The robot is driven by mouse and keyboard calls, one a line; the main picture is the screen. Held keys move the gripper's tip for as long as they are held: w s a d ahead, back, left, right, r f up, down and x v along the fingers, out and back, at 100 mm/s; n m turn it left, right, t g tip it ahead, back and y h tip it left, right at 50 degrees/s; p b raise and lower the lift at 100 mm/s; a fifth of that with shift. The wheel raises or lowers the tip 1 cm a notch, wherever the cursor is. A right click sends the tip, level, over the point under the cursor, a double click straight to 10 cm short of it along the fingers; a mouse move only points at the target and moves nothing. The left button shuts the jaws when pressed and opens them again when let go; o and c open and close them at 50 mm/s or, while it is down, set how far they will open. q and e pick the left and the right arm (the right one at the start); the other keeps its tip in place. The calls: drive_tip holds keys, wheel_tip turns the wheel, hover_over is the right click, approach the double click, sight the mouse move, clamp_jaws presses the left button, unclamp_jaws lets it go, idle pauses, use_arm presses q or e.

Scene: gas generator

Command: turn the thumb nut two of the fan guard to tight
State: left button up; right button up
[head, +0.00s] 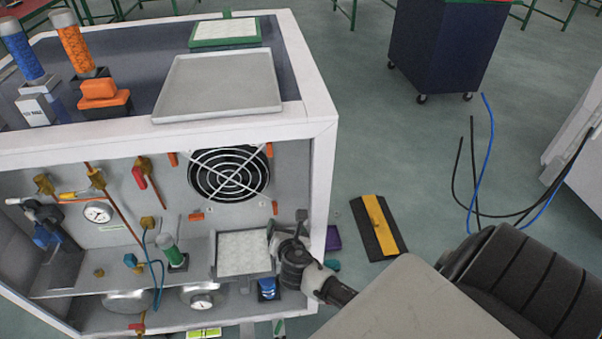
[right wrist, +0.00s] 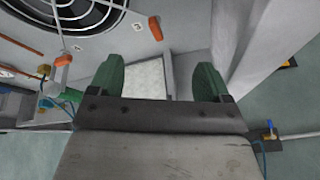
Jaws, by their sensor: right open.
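The round fan guard (head: 229,174) is on the grey panel inside the white cabinet, and part of it shows at the top left of the right wrist view (right wrist: 75,12). Orange thumb nuts sit around it at upper left (head: 172,159), upper right (head: 269,151), lower left (head: 196,216) and lower right (head: 275,208). Which one is number two I cannot tell. My right gripper (head: 284,228) is just below the lower right nut. In the right wrist view its green fingers (right wrist: 158,80) are apart and empty, with an orange nut (right wrist: 155,28) beyond them. My left gripper is not in view.
A white filter panel (head: 244,253) in a tray is close beside my right gripper. The cabinet's right post (head: 322,185) stands just right of it. A blue-topped object (head: 268,288) is below. Gauges, valves and pipes fill the left side.

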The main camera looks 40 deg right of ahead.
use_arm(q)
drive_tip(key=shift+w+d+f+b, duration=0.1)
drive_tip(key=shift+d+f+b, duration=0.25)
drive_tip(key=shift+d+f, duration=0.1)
use_arm(e)
drive_tip(key=s+f+m+g, duration=0.1)
drive_tip(key=s+f, duration=0.1)
drive_tip(key=f, duration=0.2)
drive_tip(key=s+f+m+g+y, duration=0.1)
drive_tip(key=s+f+m, duration=0.1)
drive_tip(key=f, duration=0.3)
drive_tip(key=shift+s+d, duration=0.3)
drive_tip(key=shift+d, duration=0.15)
drive_tip(key=s+a+f+m+g+y, duration=0.35)
drive_tip(key=s+f+m, duration=0.45)
drive_tip(key=s+f, duration=0.65)
drive_tip(key=s+a+f+m+g, duration=0.1)
drive_tip(key=s+f+m, duration=0.2)
drive_tip(key=s, duration=0.4)
drive_tip(key=s+a+f+m+g+y, duration=0.1)
drive_tip(key=s+f+m, duration=0.3)
drive_tip(key=s, duration=0.4)
drive_tip(key=s+a+f+m+g, duration=0.2)
drive_tip(key=s+m, duration=0.3)
drive_tip(key=s, duration=0.3)
drive_tip(key=shift+a+f+g+y, duration=0.25)
drive_tip(key=shift+f+g+y, duration=0.1)
drive_tip(key=shift+f+g, duration=0.35)
